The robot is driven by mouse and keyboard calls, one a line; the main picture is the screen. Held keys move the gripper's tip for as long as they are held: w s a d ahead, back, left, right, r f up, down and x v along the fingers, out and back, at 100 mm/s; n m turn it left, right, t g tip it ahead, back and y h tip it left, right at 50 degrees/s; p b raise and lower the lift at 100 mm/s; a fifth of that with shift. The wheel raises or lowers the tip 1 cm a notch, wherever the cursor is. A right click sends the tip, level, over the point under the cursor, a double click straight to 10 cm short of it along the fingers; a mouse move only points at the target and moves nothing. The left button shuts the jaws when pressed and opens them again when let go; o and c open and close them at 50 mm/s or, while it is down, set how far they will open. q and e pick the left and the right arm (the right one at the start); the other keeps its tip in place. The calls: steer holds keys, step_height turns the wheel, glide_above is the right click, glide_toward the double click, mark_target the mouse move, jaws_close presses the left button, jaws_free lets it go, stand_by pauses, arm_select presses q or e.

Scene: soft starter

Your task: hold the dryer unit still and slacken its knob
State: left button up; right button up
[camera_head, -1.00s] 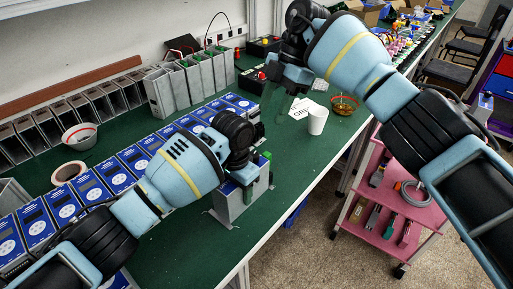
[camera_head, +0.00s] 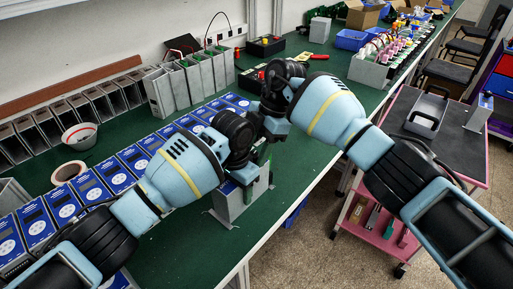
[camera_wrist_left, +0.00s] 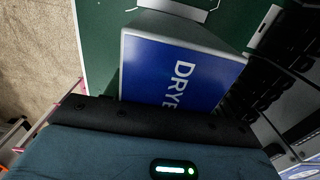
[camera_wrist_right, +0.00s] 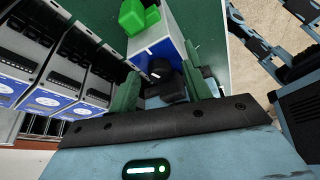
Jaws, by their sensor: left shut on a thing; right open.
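The dryer unit (camera_head: 233,205) is a grey box standing upright near the front edge of the green table. Its blue face with the lettering "DRYE" (camera_wrist_left: 175,72) shows in the left wrist view. My left gripper (camera_head: 243,176) is shut on the unit; its grip is mostly hidden behind its wrist. My right gripper (camera_wrist_right: 165,88) is open, its green fingers on either side of the black knob (camera_wrist_right: 168,86) on the unit's blue face. I cannot tell whether they touch the knob. Green blocks (camera_wrist_right: 138,15) sit at the unit's far end.
A row of blue-faced units (camera_head: 62,205) lies left of the dryer unit. Grey open housings (camera_head: 75,108), a bowl (camera_head: 80,136) and a tape roll (camera_head: 68,172) are behind. A pink cart (camera_head: 385,228) stands on the floor at right. Bare green table lies in front of the row.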

steer(key=shift+c, duration=0.4)
steer(key=c, duration=0.9)
steer(key=shift+w+a+n+g+h, duration=0.15)
steer(key=shift+n+g+h, duration=0.35)
steer(key=shift+n, duration=1.8)
steer(key=shift+c, duration=0.2)
steer(key=o, duration=1)
steer(key=shift+f+m, duration=0.1)
steer(key=shift+m, duration=0.2)
